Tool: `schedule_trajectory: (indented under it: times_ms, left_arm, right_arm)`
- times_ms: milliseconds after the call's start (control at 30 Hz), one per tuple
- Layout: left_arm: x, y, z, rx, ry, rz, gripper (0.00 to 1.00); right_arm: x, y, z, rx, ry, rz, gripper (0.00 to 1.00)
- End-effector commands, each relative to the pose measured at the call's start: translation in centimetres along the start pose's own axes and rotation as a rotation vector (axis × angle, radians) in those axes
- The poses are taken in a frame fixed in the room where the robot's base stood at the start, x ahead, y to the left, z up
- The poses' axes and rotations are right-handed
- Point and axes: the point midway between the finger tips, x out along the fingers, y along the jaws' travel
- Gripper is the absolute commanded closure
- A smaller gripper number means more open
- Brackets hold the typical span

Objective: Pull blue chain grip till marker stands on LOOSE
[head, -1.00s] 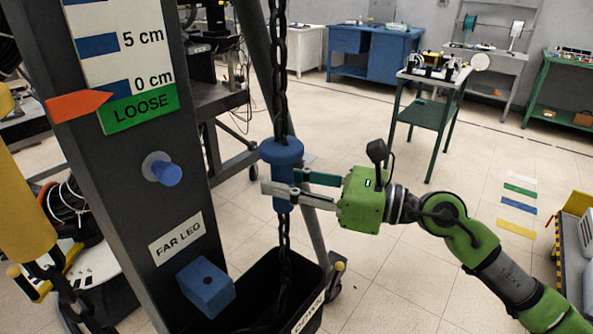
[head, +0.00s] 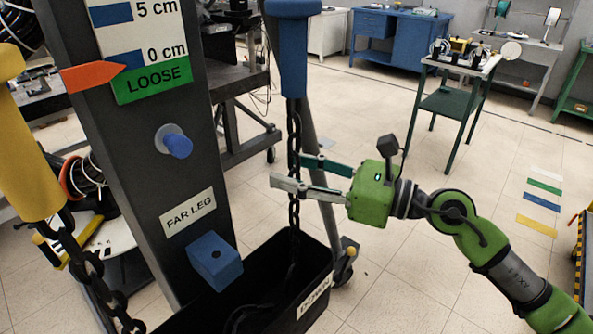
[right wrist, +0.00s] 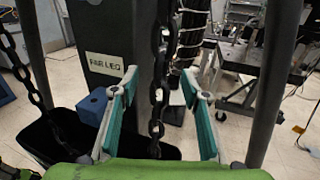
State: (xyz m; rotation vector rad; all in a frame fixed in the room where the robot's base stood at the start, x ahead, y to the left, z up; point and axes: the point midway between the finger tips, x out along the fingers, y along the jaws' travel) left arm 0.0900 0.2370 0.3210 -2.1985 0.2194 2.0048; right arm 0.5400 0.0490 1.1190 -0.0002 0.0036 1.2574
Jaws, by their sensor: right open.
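The blue chain grip (head: 293,50) hangs on a dark chain (head: 294,140) at the top of the head view, its upper end close to the frame edge. My right gripper (head: 287,172) is open below the blue grip, apart from it, with its fingers either side of the bare chain. In the right wrist view the chain (right wrist: 158,75) runs between the open fingers (right wrist: 160,90). The orange marker (head: 93,76) points right at the scale; its tip is at the blue 0 cm block, just above the green LOOSE band (head: 165,75). My left gripper is not in view.
The dark post (head: 120,160) carries a blue knob (head: 177,145), a FAR LEG label and a blue block (head: 216,264). A black bin (head: 315,270) stands under the chain. A yellow grip (head: 30,150) hangs on another chain at the left.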

Motion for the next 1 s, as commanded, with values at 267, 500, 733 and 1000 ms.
schedule_trajectory:
  times_ms: [267,500,733,1000]
  left_arm:
    - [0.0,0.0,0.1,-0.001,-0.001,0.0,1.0]
    - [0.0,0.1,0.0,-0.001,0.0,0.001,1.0]
    - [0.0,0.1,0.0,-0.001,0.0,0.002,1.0]
    - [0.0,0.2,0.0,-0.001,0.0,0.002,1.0]
  right_arm:
    - [-2.8,-0.1,0.0,0.0,0.0,-0.004,0.58]
    - [-8.0,-0.1,-0.2,0.003,0.003,-0.004,0.58]
    - [-11.3,0.0,-0.1,0.001,0.002,-0.002,0.58]
    - [-12.1,0.0,0.0,0.0,0.001,0.0,0.58]
